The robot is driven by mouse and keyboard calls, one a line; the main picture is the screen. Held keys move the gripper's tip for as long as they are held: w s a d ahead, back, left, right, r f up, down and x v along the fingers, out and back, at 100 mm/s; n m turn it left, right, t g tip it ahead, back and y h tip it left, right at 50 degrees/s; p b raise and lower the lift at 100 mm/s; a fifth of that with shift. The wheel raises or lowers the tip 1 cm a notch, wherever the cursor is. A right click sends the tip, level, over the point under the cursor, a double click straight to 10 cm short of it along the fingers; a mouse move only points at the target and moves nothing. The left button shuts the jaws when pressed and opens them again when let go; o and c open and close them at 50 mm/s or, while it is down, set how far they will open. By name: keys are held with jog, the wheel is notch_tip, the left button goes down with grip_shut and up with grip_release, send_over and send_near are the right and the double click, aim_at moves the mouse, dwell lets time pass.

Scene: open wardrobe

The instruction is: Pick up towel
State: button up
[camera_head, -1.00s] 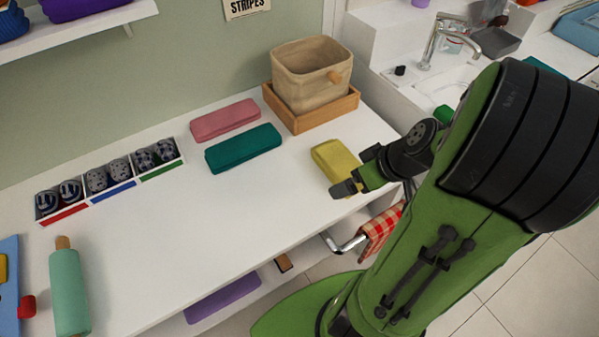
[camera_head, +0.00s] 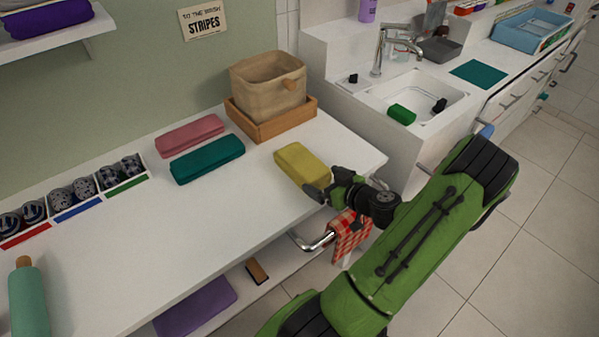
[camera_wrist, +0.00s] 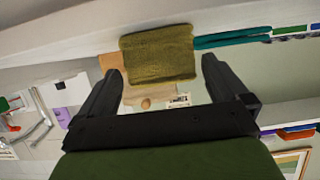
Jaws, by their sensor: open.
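A folded yellow towel (camera_head: 302,164) lies flat near the front edge of the white counter, towards its right end. My gripper (camera_head: 318,192) is just in front of it, at the counter's edge. In the wrist view the picture is upside down. There the yellow towel (camera_wrist: 158,54) shows ahead, between the two spread fingers of my gripper (camera_wrist: 163,70). The gripper is open and holds nothing. I cannot tell whether a fingertip touches the towel. Folded teal (camera_head: 207,158) and pink (camera_head: 191,135) towels lie farther back, side by side.
A wooden tray (camera_head: 244,122) holding a beige basket (camera_head: 268,85) stands behind the yellow towel. A red checkered cloth (camera_head: 350,232) hangs from a metal rail (camera_head: 312,243) below the counter edge. The sink (camera_head: 430,103) is at right. The counter's middle is clear.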

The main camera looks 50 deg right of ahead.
aim_at(311, 174)
jog(key=x, duration=0.6)
jog(key=shift+w, duration=0.25)
jog(key=shift+s, duration=0.1)
jog(key=c, duration=1.8)
